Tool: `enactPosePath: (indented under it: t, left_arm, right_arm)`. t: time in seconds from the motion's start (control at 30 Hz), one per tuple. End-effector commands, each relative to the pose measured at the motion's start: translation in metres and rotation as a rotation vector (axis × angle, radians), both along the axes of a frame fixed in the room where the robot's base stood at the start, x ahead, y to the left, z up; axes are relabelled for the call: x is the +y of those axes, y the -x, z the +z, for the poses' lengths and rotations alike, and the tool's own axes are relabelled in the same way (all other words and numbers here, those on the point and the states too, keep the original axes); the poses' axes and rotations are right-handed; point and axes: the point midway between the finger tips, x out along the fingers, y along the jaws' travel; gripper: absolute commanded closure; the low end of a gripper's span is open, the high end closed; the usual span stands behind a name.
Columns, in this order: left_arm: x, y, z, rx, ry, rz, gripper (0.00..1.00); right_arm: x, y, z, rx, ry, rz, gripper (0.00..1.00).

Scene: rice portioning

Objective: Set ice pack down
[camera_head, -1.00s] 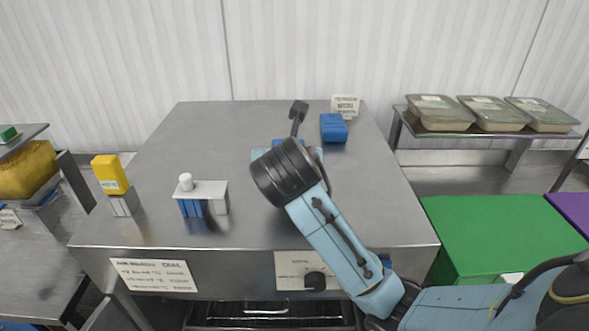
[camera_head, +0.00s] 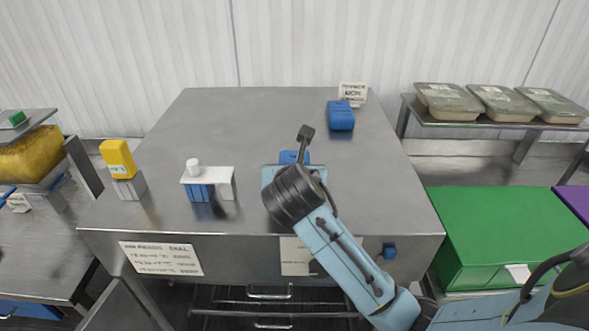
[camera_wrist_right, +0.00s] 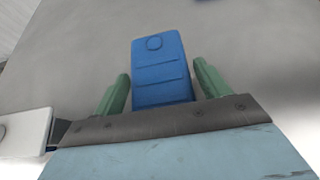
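A blue ice pack (camera_head: 293,157) lies on the steel table beneath my right gripper (camera_head: 296,164); my wrist and gripper body partly hide it in the head view. In the right wrist view the ice pack (camera_wrist_right: 161,72) lies flat between the two green fingers of my right gripper (camera_wrist_right: 162,80). A gap shows on each side of the pack, so the gripper is open around it. A second blue pack (camera_head: 340,116) lies at the back right of the table. My left gripper is out of view.
The steel table (camera_head: 240,125) is largely clear. A white-topped holder with blue parts (camera_head: 207,182) and a yellow item on a block (camera_head: 118,158) stand at left. A small sign (camera_head: 352,94) stands at the back. A green box (camera_head: 500,225) and lidded trays (camera_head: 447,101) are at right.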

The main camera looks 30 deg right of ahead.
Motion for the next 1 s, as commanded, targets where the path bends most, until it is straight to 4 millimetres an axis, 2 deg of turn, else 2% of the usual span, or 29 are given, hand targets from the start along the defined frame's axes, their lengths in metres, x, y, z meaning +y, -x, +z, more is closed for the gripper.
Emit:
enactPosePath:
  t: [0.07,0.47,1.0]
  left_arm:
    - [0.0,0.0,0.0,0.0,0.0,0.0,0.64]
    - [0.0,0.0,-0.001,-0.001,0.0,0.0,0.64]
    - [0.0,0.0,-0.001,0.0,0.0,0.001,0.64]
  right_arm:
    - [0.0,0.0,0.0,0.0,0.0,0.0,0.15]
    - [0.003,0.004,0.006,-0.002,-0.001,0.001,0.15]
    - [0.05,0.08,0.056,-0.003,-0.002,0.002,0.15]
